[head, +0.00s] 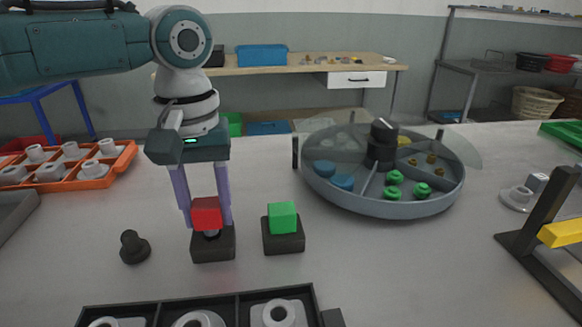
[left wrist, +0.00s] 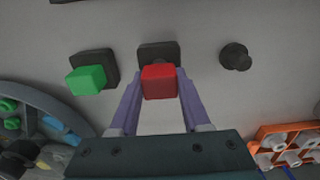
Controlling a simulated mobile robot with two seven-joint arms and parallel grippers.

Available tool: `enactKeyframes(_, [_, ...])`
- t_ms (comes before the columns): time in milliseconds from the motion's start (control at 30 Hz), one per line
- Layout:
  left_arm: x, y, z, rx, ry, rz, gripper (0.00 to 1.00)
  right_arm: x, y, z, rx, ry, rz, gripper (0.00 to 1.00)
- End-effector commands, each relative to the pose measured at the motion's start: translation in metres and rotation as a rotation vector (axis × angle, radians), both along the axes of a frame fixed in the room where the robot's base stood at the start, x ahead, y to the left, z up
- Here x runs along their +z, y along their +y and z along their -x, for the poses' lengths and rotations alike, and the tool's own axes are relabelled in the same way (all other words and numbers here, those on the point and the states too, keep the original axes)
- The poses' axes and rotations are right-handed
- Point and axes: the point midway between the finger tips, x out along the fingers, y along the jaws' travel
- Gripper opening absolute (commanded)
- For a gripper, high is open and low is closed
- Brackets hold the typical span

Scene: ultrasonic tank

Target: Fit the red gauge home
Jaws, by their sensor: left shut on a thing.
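The red gauge (head: 207,213) is a red block between the purple fingers of my left gripper (head: 207,222). The gripper is shut on it and points down. The red gauge is over a dark square base (head: 213,246), with a small grey part showing just under it; I cannot tell whether it is seated. In the left wrist view the red gauge (left wrist: 159,82) lies between the fingertips, with the dark base (left wrist: 158,53) partly hidden behind it. My right gripper is not in view.
A green block (head: 282,217) stands on a dark base (head: 284,243) close to the right. A black knob (head: 134,247) stands left. A black tray (head: 245,297) is in front, a round divided tank (head: 395,205) back right, an orange rack (head: 100,171) back left.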

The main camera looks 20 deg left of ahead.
Motion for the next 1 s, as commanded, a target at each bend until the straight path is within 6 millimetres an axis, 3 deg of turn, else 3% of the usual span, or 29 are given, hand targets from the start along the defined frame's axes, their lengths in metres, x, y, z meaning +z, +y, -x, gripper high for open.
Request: enactKeyframes(1000, [-0.015,0.0,0.0,0.0,0.0,0.001,0.0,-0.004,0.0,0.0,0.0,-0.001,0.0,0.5])
